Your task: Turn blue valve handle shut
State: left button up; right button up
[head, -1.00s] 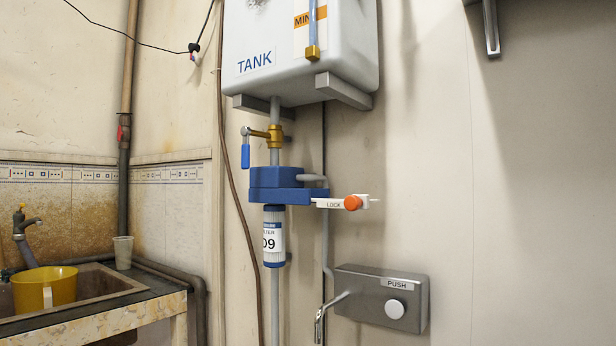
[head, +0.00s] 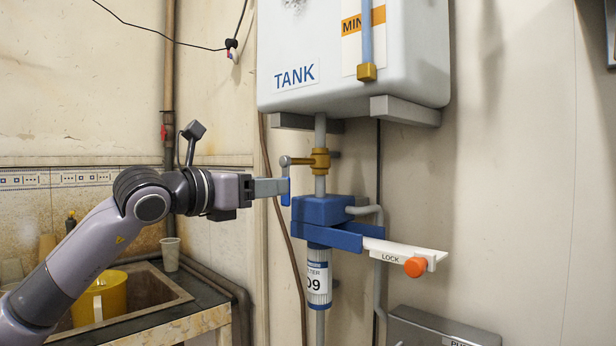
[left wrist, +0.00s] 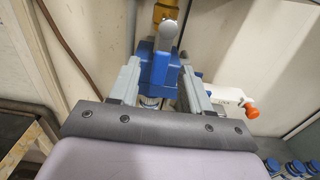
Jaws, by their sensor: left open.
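The blue valve handle (head: 285,186) hangs straight down from the left end of the brass valve (head: 320,161), on the pipe under the tank. My left gripper (head: 280,187) reaches in level from the left, its fingertips at the handle. In the left wrist view the handle (left wrist: 159,68) lies between the two open fingers of my left gripper (left wrist: 160,85), with the grey pivot end (left wrist: 167,28) above. A gap shows on either side, and I cannot tell if a finger touches it. My right gripper is not in view.
Just below the handle is the blue filter head (head: 322,210) with its cartridge (head: 318,275). A white LOCK lever (head: 392,252) with an orange knob sticks out to the right. The white tank (head: 350,60) hangs above. A sink with a yellow pot (head: 100,298) is lower left.

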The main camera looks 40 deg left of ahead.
pick_arm(q)
jog(key=w+p, duration=0.4)
jog(key=w, duration=0.1)
jog(key=shift+w+d+r+p, duration=0.15)
jog(key=shift+d+p, duration=0.1)
jog(key=shift+p, duration=0.1)
jog(key=shift+w+d+f, duration=0.1)
jog(key=shift+w+f, duration=0.15)
jog(key=shift+w, duration=0.4)
grip_shut()
